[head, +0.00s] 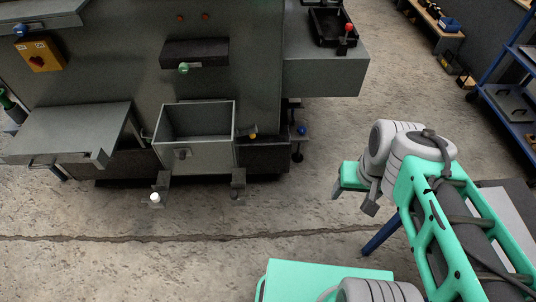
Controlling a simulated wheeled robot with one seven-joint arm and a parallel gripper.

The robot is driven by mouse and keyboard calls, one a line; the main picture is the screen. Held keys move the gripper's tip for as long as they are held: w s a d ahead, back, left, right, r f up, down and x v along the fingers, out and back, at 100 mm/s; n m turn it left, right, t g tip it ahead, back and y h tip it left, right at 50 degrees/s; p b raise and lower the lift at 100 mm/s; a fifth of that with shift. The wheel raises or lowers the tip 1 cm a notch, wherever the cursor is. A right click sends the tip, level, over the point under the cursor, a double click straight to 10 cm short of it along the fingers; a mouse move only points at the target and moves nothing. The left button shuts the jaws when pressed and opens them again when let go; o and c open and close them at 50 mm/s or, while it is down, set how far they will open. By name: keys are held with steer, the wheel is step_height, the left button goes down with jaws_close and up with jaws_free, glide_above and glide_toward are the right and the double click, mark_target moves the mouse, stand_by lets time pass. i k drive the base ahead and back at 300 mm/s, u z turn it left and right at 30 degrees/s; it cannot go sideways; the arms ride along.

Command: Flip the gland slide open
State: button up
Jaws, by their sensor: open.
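My gripper (354,198) is in the head view, right of centre, pointing down over the concrete floor. Its fingers are apart and nothing shows between them. It is well to the right of the grey enclosure (120,85) and touches none of its fittings. No part is labelled as the gland slide, and I cannot tell for certain which fitting it is. Candidates are the dark housing (195,53) with a green knob (183,68) on the enclosure's front, and the dark tray-like fitting (325,25) with a red knob (349,27) on the right-hand ledge.
An open grey bin (197,143) juts from the enclosure front, beside a yellow knob (253,135). A flat shelf (70,133) sticks out at left. A white knob (155,197) is low down. A blue rack (515,95) stands far right. The floor between is clear.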

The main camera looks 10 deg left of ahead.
mark_target(181, 152)
steer(key=u, duration=2.15)
steer(key=i, duration=0.35)
steer(key=u, duration=0.55)
